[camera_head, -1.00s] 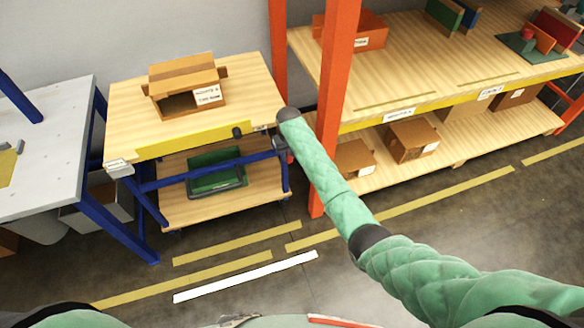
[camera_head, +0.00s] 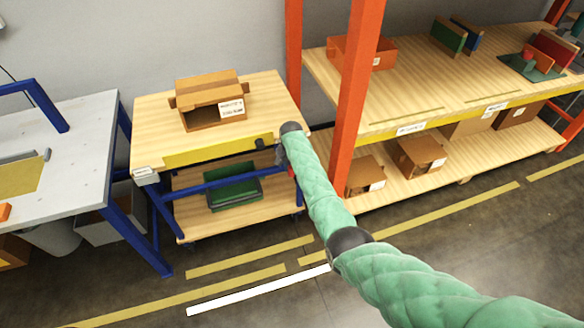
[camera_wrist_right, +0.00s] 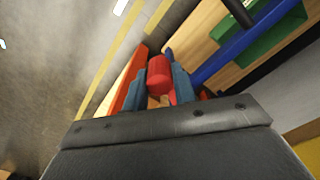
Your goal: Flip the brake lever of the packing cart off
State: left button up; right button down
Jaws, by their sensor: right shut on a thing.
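The packing cart (camera_head: 285,95) has a wooden top with a yellow front edge, a blue frame and a lower shelf. My right gripper (camera_head: 282,157) is at the cart's front right corner, mostly hidden behind my green arm. A small red part, seemingly the brake lever's grip (camera_head: 291,172), shows just below it. In the right wrist view the red grip (camera_wrist_right: 159,74) sits between the two blue-grey fingers of the gripper (camera_wrist_right: 158,88), which is shut on it. The lever's mount and its exact angle are hidden. My left gripper is not in view.
An open cardboard box (camera_head: 212,112) stands on the cart top, and a green crate (camera_head: 233,193) is on its lower shelf. An orange rack post (camera_head: 355,110) stands close right of the gripper. A grey-topped table (camera_head: 75,140) is at the left. Floor in front is clear.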

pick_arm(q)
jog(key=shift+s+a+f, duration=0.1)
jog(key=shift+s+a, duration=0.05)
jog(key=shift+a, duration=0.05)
pick_arm(e)
jog(key=shift+w+a+r, duration=0.1)
jog(key=c, duration=1.1)
grip_release()
jog(key=shift+r, duration=0.35)
notch_tip(320, 180, up, 6)
jog(key=shift+f+b, duration=0.1)
jog(key=shift+b, duration=0.85)
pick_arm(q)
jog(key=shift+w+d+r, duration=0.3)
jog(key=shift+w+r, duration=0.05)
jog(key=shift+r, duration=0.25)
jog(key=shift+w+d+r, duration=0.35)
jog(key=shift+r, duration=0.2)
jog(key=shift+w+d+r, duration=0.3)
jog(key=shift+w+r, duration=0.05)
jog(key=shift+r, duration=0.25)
pick_arm(e)
jog(key=shift+r, duration=0.6)
jog(key=shift+f, duration=0.1)
